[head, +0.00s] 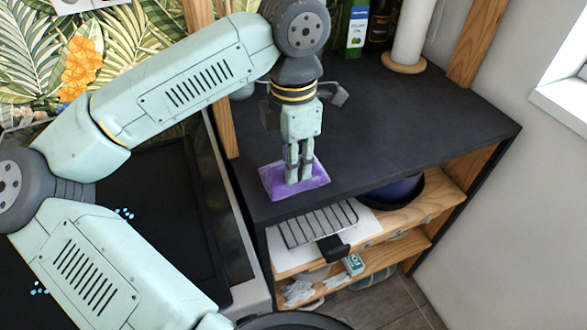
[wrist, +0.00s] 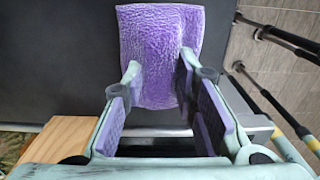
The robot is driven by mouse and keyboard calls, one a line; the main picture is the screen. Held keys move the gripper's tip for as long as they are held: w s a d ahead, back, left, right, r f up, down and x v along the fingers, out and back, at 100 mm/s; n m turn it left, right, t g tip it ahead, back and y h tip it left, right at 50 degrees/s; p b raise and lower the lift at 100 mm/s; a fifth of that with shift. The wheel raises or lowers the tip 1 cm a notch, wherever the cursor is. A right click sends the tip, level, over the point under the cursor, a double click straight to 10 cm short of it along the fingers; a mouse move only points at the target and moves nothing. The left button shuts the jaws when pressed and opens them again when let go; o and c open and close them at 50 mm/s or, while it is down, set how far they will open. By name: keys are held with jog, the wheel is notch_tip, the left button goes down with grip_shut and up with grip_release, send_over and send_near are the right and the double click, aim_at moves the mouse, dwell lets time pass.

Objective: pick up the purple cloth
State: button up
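The purple cloth (head: 316,178) lies flat near the front left edge of the dark countertop. It also shows in the wrist view (wrist: 160,45) as a textured, roughly rectangular piece with a slightly bunched near end. My gripper (head: 298,181) points down over the cloth, its fingertips at or just above the surface. In the wrist view my gripper (wrist: 160,68) has its two fingers apart, with the near part of the cloth showing between them. Whether the fingertips touch the cloth cannot be told.
A green bottle (head: 356,28), a dark bottle (head: 381,25) and a paper towel roll (head: 413,30) stand at the counter's back. Shelves below hold a wire rack (head: 318,225) and a dark bowl (head: 395,192). A wooden post (head: 221,85) rises at the left. The counter's right side is clear.

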grip_shut()
dwell(0.3)
notch_tip(320, 180, up, 10)
jog(key=shift+r+b, duration=0.1)
jog(key=shift+b, duration=0.85)
jog(key=shift+c, duration=1.6)
grip_release()
grip_shut()
jog(key=shift+s+a, duration=0.1)
